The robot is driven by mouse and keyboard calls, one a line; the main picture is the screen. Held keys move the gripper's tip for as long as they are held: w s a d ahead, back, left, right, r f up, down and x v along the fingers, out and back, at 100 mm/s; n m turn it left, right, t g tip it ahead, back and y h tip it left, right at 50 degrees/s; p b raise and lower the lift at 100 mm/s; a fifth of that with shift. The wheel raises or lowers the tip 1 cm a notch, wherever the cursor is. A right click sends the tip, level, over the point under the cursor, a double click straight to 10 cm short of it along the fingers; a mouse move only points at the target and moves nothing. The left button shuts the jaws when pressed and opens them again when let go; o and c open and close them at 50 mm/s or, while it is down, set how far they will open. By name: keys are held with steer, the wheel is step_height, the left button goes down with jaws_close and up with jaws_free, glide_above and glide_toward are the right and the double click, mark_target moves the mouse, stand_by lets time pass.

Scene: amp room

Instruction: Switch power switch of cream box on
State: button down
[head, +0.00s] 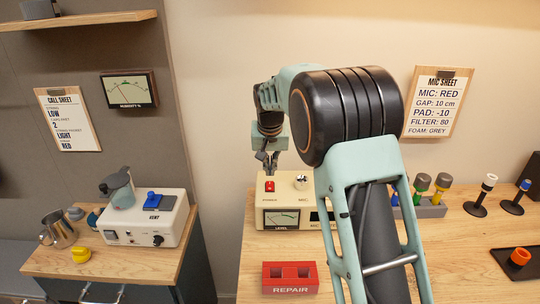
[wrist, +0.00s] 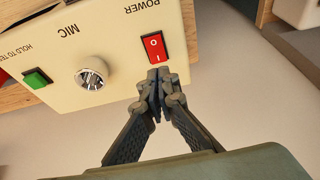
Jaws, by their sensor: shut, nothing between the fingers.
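The cream box (head: 292,183) stands on the wooden bench, partly hidden behind my arm. Its red power switch (head: 269,186) is at the left of the panel, above the word POWER. In the wrist view the box (wrist: 120,40) appears turned over, with the red switch (wrist: 155,48) marked O and I. My gripper (wrist: 158,76) is shut and empty, its tips right by the I end of the switch. I cannot tell whether they touch it or which way the switch is tipped. In the head view my gripper (head: 268,168) is just above the switch.
The box also has a MIC knob (wrist: 90,76) and a green button (wrist: 37,78). A red REPAIR block (head: 290,278) sits in front. A white VENT box (head: 148,222) stands on a separate left bench. Bench space left of the cream box looks clear.

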mark_target(270, 182)
steer(key=shift+s+x, duration=0.15)
steer(key=shift+x, duration=0.6)
steer(key=shift+s+x, duration=0.2)
steer(key=shift+x, duration=0.55)
steer(key=shift+f, duration=0.15)
steer(key=shift+w+f+b, duration=0.1)
steer(key=shift+f+b, duration=0.3)
steer(key=shift+f, duration=0.15)
steer(key=shift+w+r, duration=0.1)
steer(key=shift+r, duration=0.1)
steer(key=shift+f, duration=0.1)
